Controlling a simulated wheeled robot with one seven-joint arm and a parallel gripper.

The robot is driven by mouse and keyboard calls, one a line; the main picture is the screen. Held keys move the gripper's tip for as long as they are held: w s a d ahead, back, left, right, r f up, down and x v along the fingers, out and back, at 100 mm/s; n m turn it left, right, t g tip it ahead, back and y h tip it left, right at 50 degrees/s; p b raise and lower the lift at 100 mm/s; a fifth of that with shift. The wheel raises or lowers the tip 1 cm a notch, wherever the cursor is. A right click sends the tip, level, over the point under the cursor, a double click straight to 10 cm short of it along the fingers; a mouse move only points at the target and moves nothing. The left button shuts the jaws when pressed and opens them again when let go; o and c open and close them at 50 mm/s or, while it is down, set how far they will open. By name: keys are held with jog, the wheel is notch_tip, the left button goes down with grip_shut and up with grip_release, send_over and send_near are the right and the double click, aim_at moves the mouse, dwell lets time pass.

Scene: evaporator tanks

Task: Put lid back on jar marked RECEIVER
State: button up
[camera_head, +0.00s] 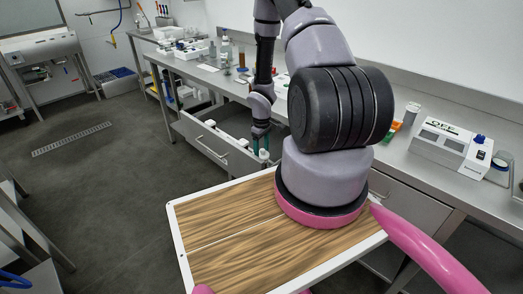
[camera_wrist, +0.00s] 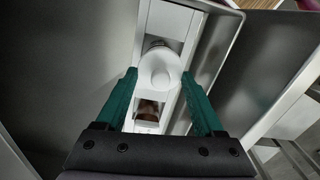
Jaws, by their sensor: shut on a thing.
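My gripper (camera_head: 261,143) reaches down at the open drawer (camera_head: 212,143) under the bench. In the wrist view its two green fingers (camera_wrist: 159,75) are shut on a round white lid (camera_wrist: 160,70), one finger on each side. Below the lid is a narrow white holder (camera_wrist: 165,18) with openings in the drawer. A brownish thing (camera_wrist: 148,108), perhaps a jar's contents, shows in one opening, partly hidden by the lid. No RECEIVER marking is readable, so I cannot tell which jar it is. I cannot tell how far the lid is above the holder.
The bench (camera_head: 240,77) above carries bottles and small items. A white device (camera_head: 450,145) stands on its right part. My wood-patterned tray top is bare; the floor (camera_head: 105,170) at left is clear.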

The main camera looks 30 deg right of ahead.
dwell(0.3)
jog(key=o, duration=1.3)
jog(key=shift+r, duration=3.5)
grip_shut()
jog(key=shift+f, duration=0.1)
